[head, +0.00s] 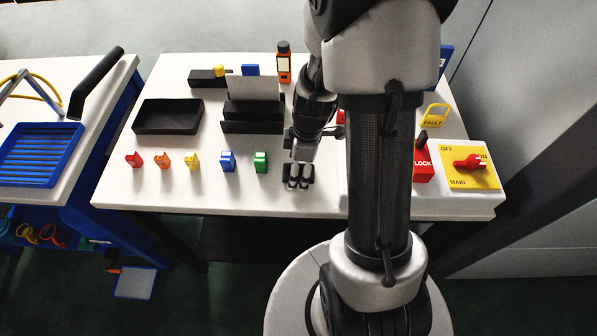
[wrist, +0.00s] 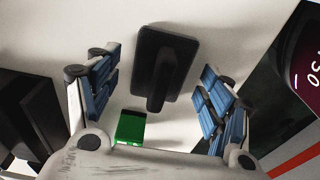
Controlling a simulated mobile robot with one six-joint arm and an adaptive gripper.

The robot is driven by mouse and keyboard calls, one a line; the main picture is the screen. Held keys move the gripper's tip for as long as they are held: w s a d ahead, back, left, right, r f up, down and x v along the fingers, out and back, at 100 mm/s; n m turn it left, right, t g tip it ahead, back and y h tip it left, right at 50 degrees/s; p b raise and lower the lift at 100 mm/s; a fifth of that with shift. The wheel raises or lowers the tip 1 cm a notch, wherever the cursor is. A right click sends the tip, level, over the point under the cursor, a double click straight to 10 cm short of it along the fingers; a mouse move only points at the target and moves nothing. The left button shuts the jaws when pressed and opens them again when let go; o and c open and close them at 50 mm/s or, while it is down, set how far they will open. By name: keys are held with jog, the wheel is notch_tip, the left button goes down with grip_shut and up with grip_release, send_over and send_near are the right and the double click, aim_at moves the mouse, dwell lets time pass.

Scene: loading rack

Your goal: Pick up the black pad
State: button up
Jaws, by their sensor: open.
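The black pad (wrist: 165,55) shows in the wrist view as a dark rounded rectangular plate with a raised bar-like grip along its middle. It lies on the white tabletop. My gripper (wrist: 157,88) is open and empty, with its blue-padded fingers to the left and right of the pad and a gap on both sides. In the head view my gripper (head: 298,180) points down over the front middle of the table, right of the green block (head: 261,162). I cannot make out the pad in the head view; my gripper and arm cover that area.
The green block also shows close to the gripper in the wrist view (wrist: 130,127). A blue block (head: 227,161) and small coloured pieces stand left. Behind are a black tray (head: 168,117) and a black holder (head: 250,127). A switch panel (head: 470,166) is at right.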

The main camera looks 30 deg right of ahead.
jog(key=shift+c, duration=0.5)
jog(key=c, duration=1)
jog(key=shift+c, duration=0.2)
jog(key=shift+r, duration=0.1)
notch_tip(320, 180, up, 20)
jog(key=p, duration=0.6)
jog(key=shift+p, duration=0.3)
